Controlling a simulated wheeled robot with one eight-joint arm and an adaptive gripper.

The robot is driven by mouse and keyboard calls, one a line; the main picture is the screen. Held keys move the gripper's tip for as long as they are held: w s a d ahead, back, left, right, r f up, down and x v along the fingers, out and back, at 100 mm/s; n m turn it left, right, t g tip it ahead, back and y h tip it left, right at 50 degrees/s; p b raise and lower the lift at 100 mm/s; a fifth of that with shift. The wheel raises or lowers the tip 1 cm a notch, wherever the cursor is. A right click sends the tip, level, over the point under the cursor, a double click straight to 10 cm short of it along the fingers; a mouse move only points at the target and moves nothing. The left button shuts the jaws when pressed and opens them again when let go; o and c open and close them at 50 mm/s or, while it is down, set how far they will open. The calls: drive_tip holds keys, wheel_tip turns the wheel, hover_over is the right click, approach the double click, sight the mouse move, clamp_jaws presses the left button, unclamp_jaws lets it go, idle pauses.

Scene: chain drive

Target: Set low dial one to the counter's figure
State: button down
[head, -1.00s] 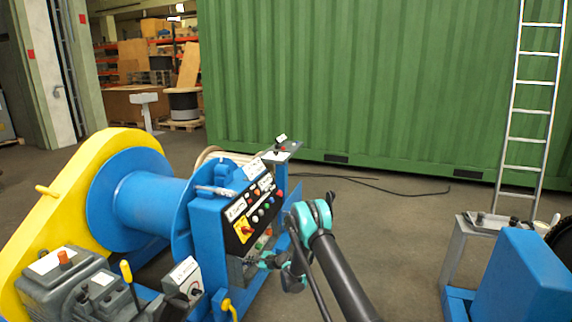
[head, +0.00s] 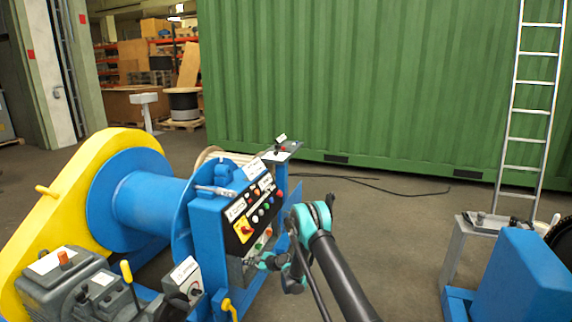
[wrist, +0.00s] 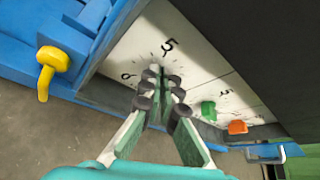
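In the wrist view, low dial one is a white panel face (wrist: 130,55) with tick marks and printed figures. A large 5 stands above my fingertips and a 6 to the left. My gripper (wrist: 160,85) reaches right up to the dial's centre, its fingertips close together. They cover the knob, so I cannot tell whether they grip it. A green knob (wrist: 208,110) and an orange knob (wrist: 237,126) sit farther right on the same low panel. In the head view my gripper (head: 268,262) is at the low panel of the blue winch stand (head: 212,235). I cannot read the counter's figure.
The upper control panel (head: 255,212) overhangs the low one. A yellow chain guard (head: 60,205) and blue drum stand left. Open floor lies right of my arm.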

drive_tip(key=shift+s, duration=0.2)
drive_tip(key=d, duration=0.1)
drive_tip(key=s+d, duration=0.1)
drive_tip(key=d, duration=0.1)
drive_tip(key=s+d, duration=0.1)
drive_tip(key=d, duration=0.1)
drive_tip(key=shift+s+d+r, duration=0.1)
drive_tip(key=shift+d+r, duration=0.1)
drive_tip(key=shift+r, duration=0.05)
idle(0.4)
